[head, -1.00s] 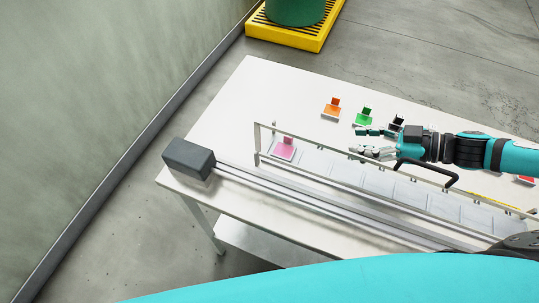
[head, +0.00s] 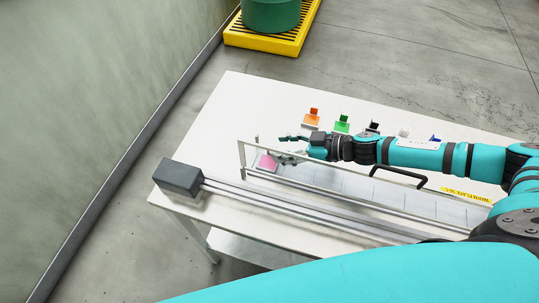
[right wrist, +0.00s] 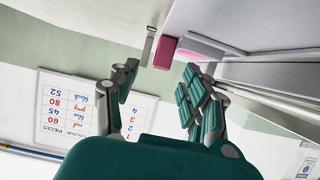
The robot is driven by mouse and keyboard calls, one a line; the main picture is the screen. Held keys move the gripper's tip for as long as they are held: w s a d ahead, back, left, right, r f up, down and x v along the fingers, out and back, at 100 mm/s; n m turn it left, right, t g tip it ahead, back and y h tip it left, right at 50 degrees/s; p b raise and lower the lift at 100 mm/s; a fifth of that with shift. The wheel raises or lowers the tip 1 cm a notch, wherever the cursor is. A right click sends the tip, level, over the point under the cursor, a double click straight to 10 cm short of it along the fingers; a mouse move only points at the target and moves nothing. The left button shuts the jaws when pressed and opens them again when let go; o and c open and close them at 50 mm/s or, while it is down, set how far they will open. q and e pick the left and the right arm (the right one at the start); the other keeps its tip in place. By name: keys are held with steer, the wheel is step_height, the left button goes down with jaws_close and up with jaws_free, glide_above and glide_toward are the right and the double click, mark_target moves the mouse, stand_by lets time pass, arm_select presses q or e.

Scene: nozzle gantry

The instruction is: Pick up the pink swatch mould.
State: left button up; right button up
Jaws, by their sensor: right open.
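The pink swatch mould (head: 267,162) lies at the left end of the white table, by the end of the long rail frame. In the right wrist view its pink upright tab (right wrist: 165,52) and flat pink plate (right wrist: 203,46) show just beyond the fingertips. My right gripper (head: 281,146) reaches in from the right, close to the mould's right side. In the wrist view its fingers (right wrist: 159,76) are open and empty, with the tab in line with the gap, apart from both. My left gripper is not in view.
The rail frame (head: 240,155) with upright end posts stands around the mould. A dark block (head: 178,177) sits at the table's left corner. Orange (head: 311,120) and green (head: 342,125) moulds and several others stand behind my arm. The table's far left is clear.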

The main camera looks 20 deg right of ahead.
steer(key=shift+x, duration=1.05)
steer(key=shift+s, duration=0.1)
steer(key=shift+c, duration=0.3)
jaws_close()
steer(key=shift+d+r, duration=0.1)
